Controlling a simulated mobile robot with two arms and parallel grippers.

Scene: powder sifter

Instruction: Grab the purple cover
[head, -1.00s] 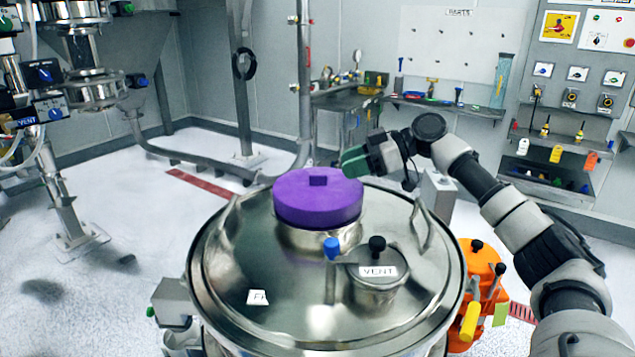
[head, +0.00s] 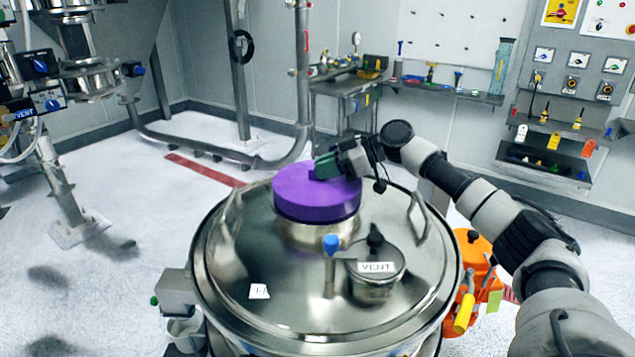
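The purple cover (head: 310,205) is a thick round disc on the metal neck in the middle of the sifter's steel lid (head: 250,235). My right gripper (head: 322,167) comes in from the right, with its green fingers over the top of the cover. The small dark block seen earlier on the cover's top is now hidden behind or between the fingers. I cannot tell whether the fingers are closed on it. My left gripper is not in view.
A blue-topped valve (head: 331,245) and a port labelled VENT (head: 377,272) rise from the lid in front of the cover. Lid handles stand at both sides. An orange unit (head: 473,262) is at the right. Floor at the left is open.

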